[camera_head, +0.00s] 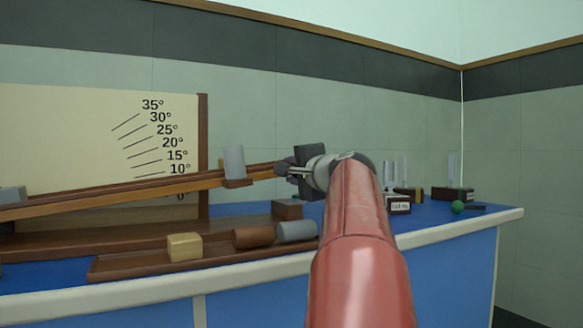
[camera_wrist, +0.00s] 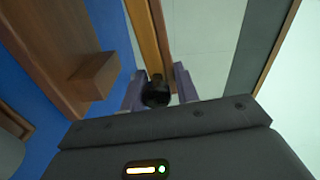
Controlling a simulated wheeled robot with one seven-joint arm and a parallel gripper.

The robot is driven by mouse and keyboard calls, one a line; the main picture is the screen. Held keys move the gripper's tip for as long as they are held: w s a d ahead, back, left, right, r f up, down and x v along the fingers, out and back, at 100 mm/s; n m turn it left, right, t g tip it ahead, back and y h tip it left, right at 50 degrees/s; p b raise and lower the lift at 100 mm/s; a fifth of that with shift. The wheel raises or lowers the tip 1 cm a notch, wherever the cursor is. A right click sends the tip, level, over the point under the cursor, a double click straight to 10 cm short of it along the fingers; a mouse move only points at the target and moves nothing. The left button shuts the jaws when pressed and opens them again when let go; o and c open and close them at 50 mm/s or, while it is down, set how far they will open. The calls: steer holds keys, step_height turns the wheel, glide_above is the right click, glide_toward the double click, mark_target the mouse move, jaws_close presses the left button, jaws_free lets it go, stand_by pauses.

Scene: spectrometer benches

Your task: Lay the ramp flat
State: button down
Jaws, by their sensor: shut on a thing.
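The ramp (camera_head: 130,189) is a long wooden plank that slopes up from the left to the right. Its edge crosses the scale board (camera_head: 70,135) near the 10° mark. My gripper (camera_head: 282,168) is at the raised right end of the ramp, shut on a dark knob there. In the wrist view, the dark round knob (camera_wrist: 156,92) sits between the two fingers, with the ramp (camera_wrist: 145,35) running away beyond it. A small wooden block (camera_head: 287,209) stands below the raised end, apart from it; it also shows in the wrist view (camera_wrist: 93,75).
A tray (camera_head: 125,266) in front holds a yellow block (camera_head: 184,247), a brown cylinder (camera_head: 253,238) and a grey cylinder (camera_head: 297,231). Dark holders and a green ball (camera_head: 457,207) are at the right of the blue bench.

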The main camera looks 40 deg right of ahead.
steer(key=c, duration=1.2)
jaws_free()
steer(key=shift+v, duration=3.9)
